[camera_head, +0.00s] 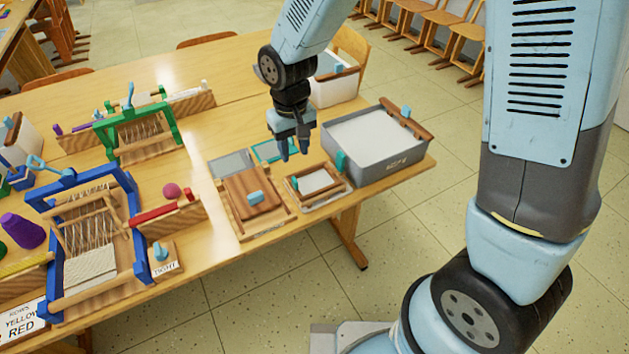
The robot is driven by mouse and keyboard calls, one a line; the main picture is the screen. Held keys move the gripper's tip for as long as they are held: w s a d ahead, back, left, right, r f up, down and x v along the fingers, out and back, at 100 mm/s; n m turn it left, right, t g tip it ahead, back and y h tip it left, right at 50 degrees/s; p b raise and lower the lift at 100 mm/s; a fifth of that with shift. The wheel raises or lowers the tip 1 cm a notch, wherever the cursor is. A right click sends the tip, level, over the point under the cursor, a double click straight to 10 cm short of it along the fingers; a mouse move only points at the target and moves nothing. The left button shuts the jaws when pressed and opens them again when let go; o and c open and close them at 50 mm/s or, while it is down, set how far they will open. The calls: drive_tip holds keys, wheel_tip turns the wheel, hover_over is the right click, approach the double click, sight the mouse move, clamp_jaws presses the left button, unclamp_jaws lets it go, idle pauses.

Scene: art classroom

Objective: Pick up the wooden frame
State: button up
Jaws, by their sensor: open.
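A small wooden frame (323,194) with a pale, whitish inside lies on the table near its front edge, left of the grey tub. My gripper (294,154) points down above and behind this frame. Its two fingers are apart with nothing between them. The fingers appear clear of the frame, over a teal-edged piece (264,153) that they partly hide. A brown wooden board with a blue knob (245,205) lies just left of the frame.
A grey tub (361,169) with pale contents stands close on the right. A white bin (337,90) is behind it. A blue loom (136,221) and green loom (171,119) stand left. The table's (223,75) back part is clear.

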sight(295, 178)
drive_tip(key=shift+a+f, duration=0.15)
drive_tip(key=shift+f, duration=5.3)
clamp_jaws()
